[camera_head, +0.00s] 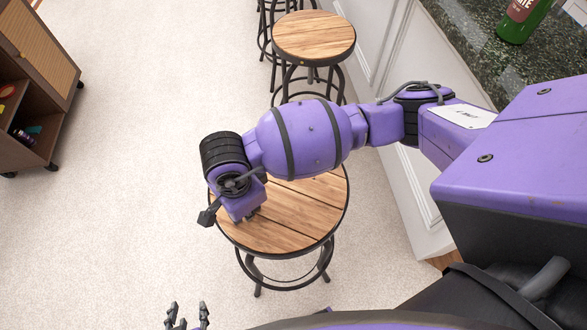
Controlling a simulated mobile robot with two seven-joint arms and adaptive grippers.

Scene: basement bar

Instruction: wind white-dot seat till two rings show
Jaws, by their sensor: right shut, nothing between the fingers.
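The near stool (300,215) has a round wooden plank seat with a dark rim on dark metal legs. My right arm crosses above it and hides the seat's far left part. A second, similar stool (313,35) stands behind it, with a small orange mark on its front rim. I see no white dot on either seat; one could be hidden. My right gripper (208,216) is shut at the near seat's left edge; whether it touches the rim I cannot tell. My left gripper (187,314) is open and empty at the bottom edge, left of the near stool.
A bar with a dark stone top (478,45) and white panels runs along the right, with a green bottle (522,22) on it. A brown cabinet (35,75) stands at the left. More stool legs show at the back. The pale floor (110,220) at the left is clear.

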